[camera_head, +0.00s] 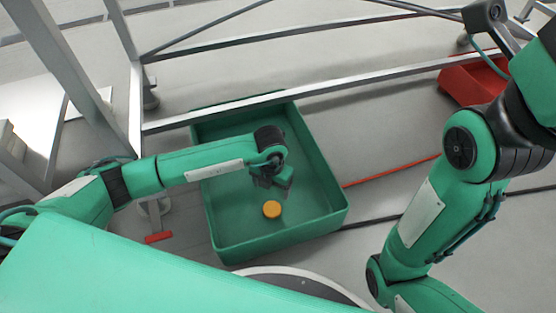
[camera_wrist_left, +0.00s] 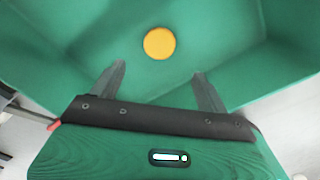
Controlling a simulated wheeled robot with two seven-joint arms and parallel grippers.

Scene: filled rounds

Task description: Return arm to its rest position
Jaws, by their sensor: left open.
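My left arm reaches in from the left in the head view. Its gripper (camera_head: 270,181) is over the green bin (camera_head: 325,180). In the left wrist view the two fingers of the left gripper (camera_wrist_left: 158,85) are spread apart with nothing between them. A round orange-yellow disc (camera_head: 272,209) lies on the bin floor, just below the gripper in the head view. The disc (camera_wrist_left: 159,43) also shows beyond the fingertips in the left wrist view, apart from them. My right arm stands at the right of the head view; its gripper does not show.
A metal frame with bars (camera_head: 240,102) runs behind the bin. A red bin (camera_head: 465,82) stands at the upper right. A thin red line (camera_head: 390,171) crosses the grey floor right of the green bin. The bin walls surround the left gripper.

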